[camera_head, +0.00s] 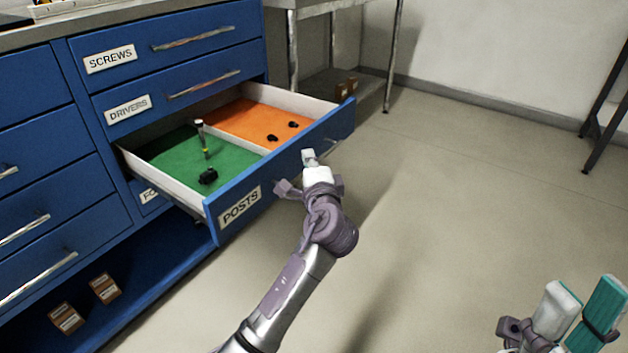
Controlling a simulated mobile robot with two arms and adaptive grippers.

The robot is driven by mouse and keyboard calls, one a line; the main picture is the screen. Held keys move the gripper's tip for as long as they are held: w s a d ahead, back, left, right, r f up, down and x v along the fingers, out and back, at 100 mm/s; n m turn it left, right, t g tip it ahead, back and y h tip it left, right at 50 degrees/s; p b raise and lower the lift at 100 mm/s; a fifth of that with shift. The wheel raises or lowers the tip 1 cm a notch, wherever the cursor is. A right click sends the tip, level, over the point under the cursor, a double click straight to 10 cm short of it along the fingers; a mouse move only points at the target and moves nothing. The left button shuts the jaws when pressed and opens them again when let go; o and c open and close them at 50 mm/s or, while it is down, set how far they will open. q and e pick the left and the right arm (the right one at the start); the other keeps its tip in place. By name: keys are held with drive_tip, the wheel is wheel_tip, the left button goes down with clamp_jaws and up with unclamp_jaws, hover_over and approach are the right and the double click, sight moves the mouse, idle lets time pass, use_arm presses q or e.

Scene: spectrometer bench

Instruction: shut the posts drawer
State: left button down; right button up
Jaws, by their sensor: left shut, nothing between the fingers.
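The posts drawer (283,172), blue with a white POSTS label (240,206), is pulled far out of the blue cabinet. Its green compartment (172,153) holds a black part (208,177) and an upright post (203,138); its orange compartment (240,114) holds two small black parts. My left gripper (309,156) is shut and empty, with its tip at the drawer's front, near the handle, which it partly hides. I cannot tell whether it touches.
The SCREWS drawer (160,62) and DRIVERS drawer (150,90) above are shut. Small brown boxes (104,288) lie on the lower shelf. A metal table (291,50) stands behind the drawer. The floor in front and to the right is clear.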

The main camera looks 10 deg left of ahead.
sight(291, 145)
use_arm(q)
drive_tip(key=shift+w+a+b, duration=0.2)
drive_tip(key=shift+w+a, duration=0.15)
drive_tip(key=shift+a, duration=0.6)
drive_tip(key=shift+w+a+b, duration=0.2)
drive_tip(key=shift+w+a, duration=0.1)
drive_tip(key=shift+a, duration=0.6)
drive_tip(key=shift+a, duration=0.15)
